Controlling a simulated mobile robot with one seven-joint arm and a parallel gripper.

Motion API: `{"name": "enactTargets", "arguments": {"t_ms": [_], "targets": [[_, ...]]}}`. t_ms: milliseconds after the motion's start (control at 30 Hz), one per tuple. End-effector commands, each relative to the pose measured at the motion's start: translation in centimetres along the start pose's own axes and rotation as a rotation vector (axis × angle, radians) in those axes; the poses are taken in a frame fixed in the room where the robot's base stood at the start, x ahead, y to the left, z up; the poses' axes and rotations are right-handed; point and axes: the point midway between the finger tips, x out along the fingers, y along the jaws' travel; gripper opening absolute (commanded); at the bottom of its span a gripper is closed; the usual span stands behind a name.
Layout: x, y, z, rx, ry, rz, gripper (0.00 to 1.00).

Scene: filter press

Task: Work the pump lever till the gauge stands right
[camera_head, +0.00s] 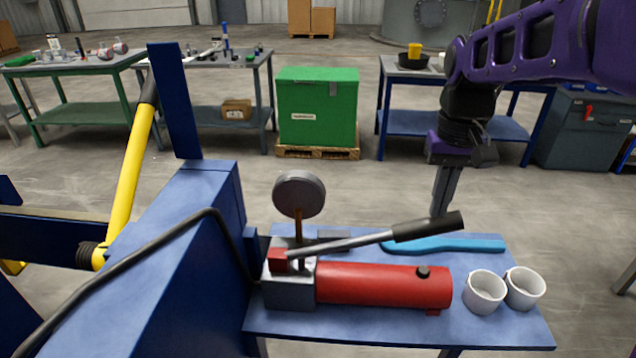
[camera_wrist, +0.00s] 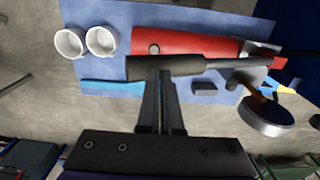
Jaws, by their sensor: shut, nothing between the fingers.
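The red hand pump (camera_head: 382,285) lies on a blue bench plate. Its pump lever (camera_head: 372,237) is a silver rod with a black grip, sloping slightly up to the right above the cylinder; its grip also shows in the wrist view (camera_wrist: 165,67). The round gauge (camera_head: 299,194) stands on a thin stem by the pump's left end. In the wrist view the gauge (camera_wrist: 266,115) shows its rim; I cannot read its dial. My gripper (camera_head: 440,208) is shut and empty, pointing down beyond the lever grip. In the wrist view its fingertips (camera_wrist: 160,73) appear beside the grip; contact cannot be told.
Two white cups (camera_head: 504,290) stand at the plate's right end. A flat blue tool (camera_head: 445,244) lies behind the pump. The blue press frame (camera_head: 190,260) with a yellow-and-black lever (camera_head: 130,175) and a black hose fills the left.

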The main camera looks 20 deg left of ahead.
Motion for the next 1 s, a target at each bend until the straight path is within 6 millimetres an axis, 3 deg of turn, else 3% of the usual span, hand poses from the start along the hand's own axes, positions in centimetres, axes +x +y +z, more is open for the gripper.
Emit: {"name": "enactTargets", "arguments": {"t_ms": [33, 633, 767, 1000], "targets": [[1.4, 0.1, 0.0, 0.000, -0.003, -0.001, 0.00], [9.8, 1.3, 0.1, -0.001, -0.006, -0.003, 0.00], [8.0, 1.1, 0.1, -0.003, -0.003, -0.003, 0.00], [3.1, 0.5, 0.1, -0.001, -0.003, -0.002, 0.00]]}}
